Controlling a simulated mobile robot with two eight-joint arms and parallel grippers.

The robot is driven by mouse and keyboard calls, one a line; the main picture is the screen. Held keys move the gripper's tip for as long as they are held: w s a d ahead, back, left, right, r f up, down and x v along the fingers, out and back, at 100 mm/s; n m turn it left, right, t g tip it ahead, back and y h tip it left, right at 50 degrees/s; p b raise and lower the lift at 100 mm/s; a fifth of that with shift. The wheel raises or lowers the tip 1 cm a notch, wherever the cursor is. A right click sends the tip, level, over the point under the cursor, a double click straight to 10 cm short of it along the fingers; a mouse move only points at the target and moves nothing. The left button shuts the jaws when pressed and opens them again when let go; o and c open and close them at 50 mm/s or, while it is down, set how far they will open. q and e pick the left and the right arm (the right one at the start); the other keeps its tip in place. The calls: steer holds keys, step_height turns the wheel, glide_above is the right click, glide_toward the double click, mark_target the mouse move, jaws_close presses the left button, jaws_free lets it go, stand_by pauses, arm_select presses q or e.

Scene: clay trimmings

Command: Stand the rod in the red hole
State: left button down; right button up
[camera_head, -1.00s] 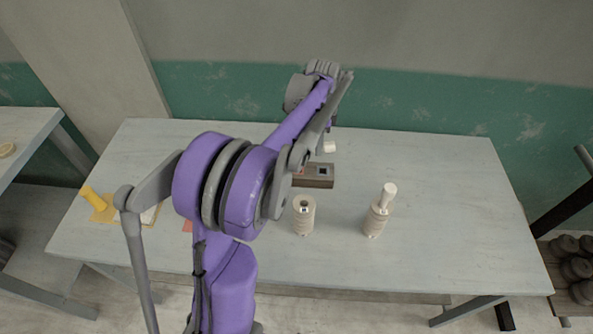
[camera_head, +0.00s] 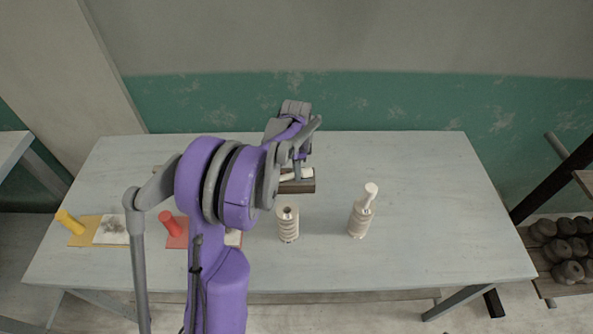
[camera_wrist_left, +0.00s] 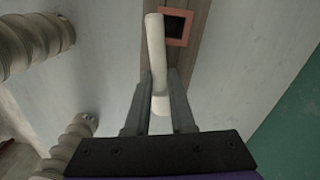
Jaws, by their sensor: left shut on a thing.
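My left gripper (camera_wrist_left: 160,78) is shut on a white rod (camera_wrist_left: 155,48), which sticks out beyond the fingers. In the wrist view the rod's far end is beside the red-rimmed square hole (camera_wrist_left: 175,27) in the brown block. The hole looks dark and empty. In the head view the rod (camera_head: 296,175) looks tilted, close over the block (camera_head: 306,187); I cannot tell whether they touch. My arm hides the block's left part and the red rim there. My right gripper is in neither view.
A ribbed cream cylinder with a top hole (camera_head: 288,226) stands in front of the block. Another ribbed cylinder (camera_head: 359,220) with a pale peg in it stands to its right. The table's right side is clear.

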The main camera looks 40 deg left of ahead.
arm_select(q)
steer(key=shift+f, duration=0.3)
steer(key=c, duration=0.8)
jaws_free()
steer(key=shift+r, duration=0.1)
steer(key=shift+o, duration=0.2)
step_height(320, 180, up, 10)
steer(key=s+d+r+n+t, duration=0.3)
steer(key=s+d, duration=0.4)
steer(key=d, duration=0.5)
steer(key=s+d+f+n+t, duration=0.2)
steer(key=s+d+f+n, duration=0.2)
steer(key=s+d, duration=0.5)
steer(key=shift+s+d+f+n+t, duration=0.2)
steer(key=shift+s+f+n+t, duration=0.15)
steer(key=shift+s+f, duration=0.7)
steer(key=shift+s+r, duration=0.15)
steer(key=shift+r, duration=0.1)
